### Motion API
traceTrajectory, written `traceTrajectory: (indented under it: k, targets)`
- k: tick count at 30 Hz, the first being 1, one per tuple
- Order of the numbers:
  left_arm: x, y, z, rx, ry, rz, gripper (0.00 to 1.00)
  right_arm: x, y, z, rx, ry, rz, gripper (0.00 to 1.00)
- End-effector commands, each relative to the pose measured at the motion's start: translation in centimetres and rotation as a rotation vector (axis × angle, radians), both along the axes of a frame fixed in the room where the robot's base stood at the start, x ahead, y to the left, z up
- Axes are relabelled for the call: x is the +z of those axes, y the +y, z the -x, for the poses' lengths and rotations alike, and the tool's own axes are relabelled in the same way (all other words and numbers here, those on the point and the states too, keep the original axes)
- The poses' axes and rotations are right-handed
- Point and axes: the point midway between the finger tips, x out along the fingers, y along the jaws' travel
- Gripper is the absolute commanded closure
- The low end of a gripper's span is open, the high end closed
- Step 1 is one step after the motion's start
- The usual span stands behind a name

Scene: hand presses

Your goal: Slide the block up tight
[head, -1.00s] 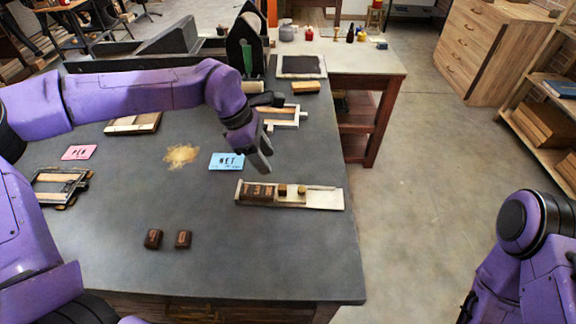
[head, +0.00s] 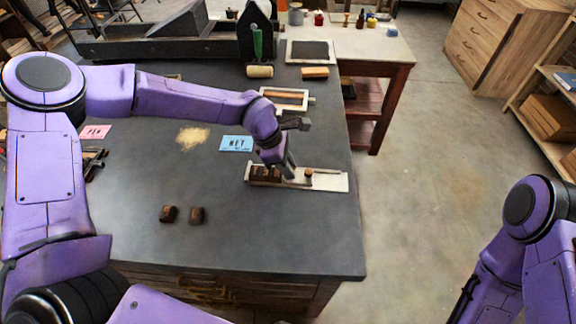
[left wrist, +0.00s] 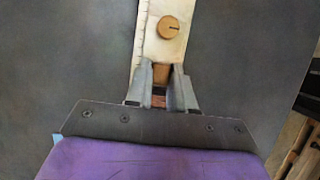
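A pale composing stick (head: 331,181) lies near the table's right edge, with a row of dark type (head: 264,173) at its left end. A round wooden knob (head: 308,174) stands on its right part; the knob also shows in the left wrist view (left wrist: 168,27). My left gripper (head: 289,174) is down at the stick, between type and knob. In the left wrist view its fingers (left wrist: 162,76) lie close on both sides of a small wooden block (left wrist: 161,72), seemingly touching it. The block is mostly hidden in the head view. My right gripper is out of view.
Two dark type pieces (head: 182,214) lie on the grey table (head: 230,250) in front. A blue card (head: 236,144), a pink card (head: 96,132) and a framed form (head: 284,99) lie farther back. The table around the stick is mostly clear.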

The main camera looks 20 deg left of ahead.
Motion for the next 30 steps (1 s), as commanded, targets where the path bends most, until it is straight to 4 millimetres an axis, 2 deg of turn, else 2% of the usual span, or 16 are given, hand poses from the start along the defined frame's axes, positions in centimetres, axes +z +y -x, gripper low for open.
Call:
traceTrajectory:
  k: [16, 17, 19, 27, 30]
  targets:
    - [-0.11, 0.34, 0.15, 0.000, 0.003, -0.001, 1.00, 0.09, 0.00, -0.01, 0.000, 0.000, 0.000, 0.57]
    - [-0.11, 0.34, 0.15, 0.000, 0.003, -0.001, 0.74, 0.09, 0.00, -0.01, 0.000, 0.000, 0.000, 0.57]
    - [-0.11, 0.33, 0.15, 0.000, 0.003, -0.001, 0.51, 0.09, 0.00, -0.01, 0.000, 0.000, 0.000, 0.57]
    - [-0.01, 0.32, 0.14, 0.000, 0.001, -0.001, 0.51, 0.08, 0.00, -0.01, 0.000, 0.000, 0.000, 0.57]
    - [0.60, 0.59, 0.14, 0.001, 0.000, 0.000, 0.51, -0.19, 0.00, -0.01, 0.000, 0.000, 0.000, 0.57]
